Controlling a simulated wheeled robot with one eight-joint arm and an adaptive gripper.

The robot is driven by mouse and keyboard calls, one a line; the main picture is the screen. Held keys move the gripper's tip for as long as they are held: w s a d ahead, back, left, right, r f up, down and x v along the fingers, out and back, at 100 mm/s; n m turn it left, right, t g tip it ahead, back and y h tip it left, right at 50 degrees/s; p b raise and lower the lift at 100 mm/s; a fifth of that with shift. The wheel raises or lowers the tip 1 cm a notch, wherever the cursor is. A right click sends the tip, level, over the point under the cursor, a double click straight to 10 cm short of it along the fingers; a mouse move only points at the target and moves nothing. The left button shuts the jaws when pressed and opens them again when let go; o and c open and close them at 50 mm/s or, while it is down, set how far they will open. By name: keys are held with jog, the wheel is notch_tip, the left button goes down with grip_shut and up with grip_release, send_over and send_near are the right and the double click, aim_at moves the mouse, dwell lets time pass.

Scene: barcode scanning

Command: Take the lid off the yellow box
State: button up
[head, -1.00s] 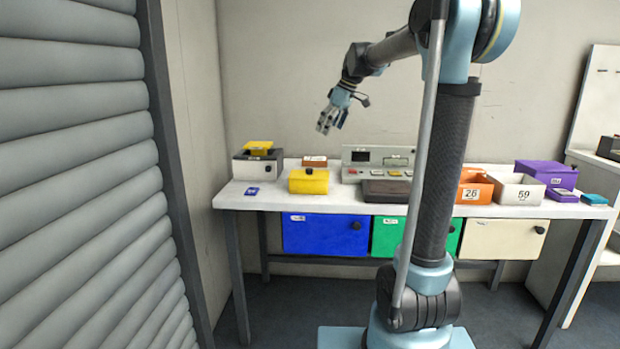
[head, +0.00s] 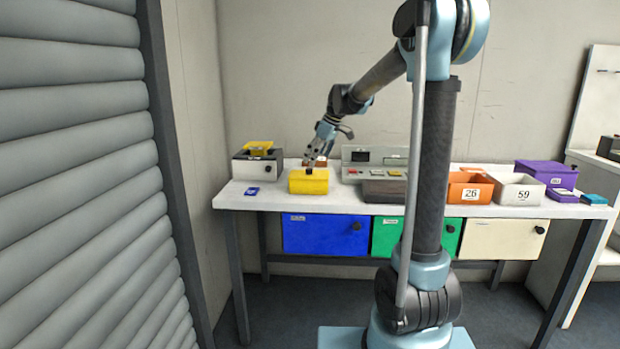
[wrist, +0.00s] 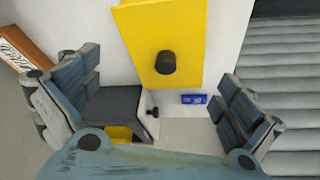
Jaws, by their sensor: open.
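The yellow box (head: 309,181) stands on the table at the left part of the workbench, with its lid on. A dark round knob (wrist: 166,62) sits on the yellow lid (wrist: 152,32), seen from above in the wrist view. My gripper (head: 311,160) is just above the box in the head view, pointing down. In the wrist view its fingers (wrist: 160,100) are spread wide apart with nothing between them, and the knob appears between and a little ahead of them. I cannot tell from the head view whether the fingertips touch the knob.
A grey device with a yellow top (head: 258,163) stands left of the box, with a small blue item (head: 252,191) in front. A control panel (head: 375,164), an orange bin (head: 469,187) and a white bin (head: 517,189) stand to the right. Drawers (head: 325,234) hang below.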

aim_at(309, 172)
jog(key=shift+x, duration=2.3)
jog(key=shift+a+r, duration=0.1)
jog(key=shift+a, duration=0.1)
jog(key=c, duration=1.3)
